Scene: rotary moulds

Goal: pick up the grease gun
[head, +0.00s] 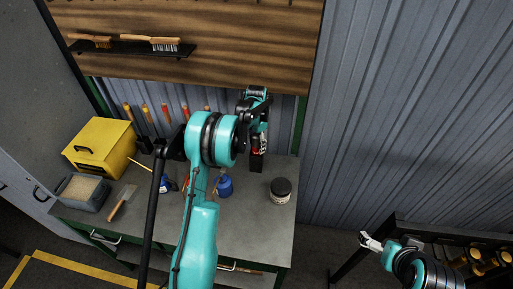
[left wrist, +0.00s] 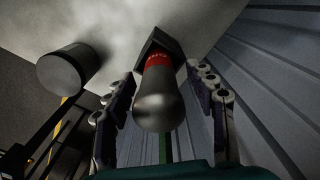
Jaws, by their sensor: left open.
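The grease gun, as I take it, is a cylinder with a rounded grey end and a red band with lettering (left wrist: 158,105). It stands in a dark block-like holder (left wrist: 162,43). In the head view its red part (head: 256,143) shows at the back of the bench, partly hidden by my left gripper (head: 257,122). In the left wrist view the left gripper (left wrist: 165,95) is open, with one finger on each side of the cylinder and visible gaps. My right gripper (head: 372,242) is at the lower right, away from the bench; its jaws are too small to read.
A blue can (head: 224,186), a yellow toolbox (head: 103,147), a grey bin (head: 82,191) and a wooden-handled tool (head: 121,204) are on the bench (head: 250,222). A wooden board (head: 200,60) with a brush shelf is above.

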